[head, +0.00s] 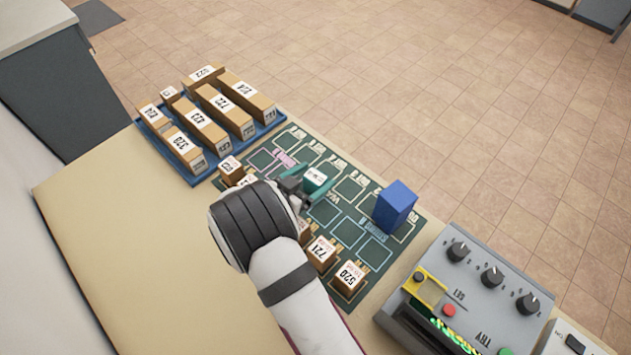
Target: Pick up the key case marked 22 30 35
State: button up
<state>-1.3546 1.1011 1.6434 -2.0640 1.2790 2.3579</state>
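My wrist hides part of the mat and the lower part of the case. I cannot tell whether the fingers are apart or closed on the case.
Small tan boxes, including 721 (322,253) and 520 (349,277), line the mat's near edge. A blue block (395,206) stands on its right. A blue tray (149,134) holds several long boxes. A grey control box (480,290) stands at right. The near left table (130,260) is clear.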

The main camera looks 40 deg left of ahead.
jog(key=c, duration=1.2)
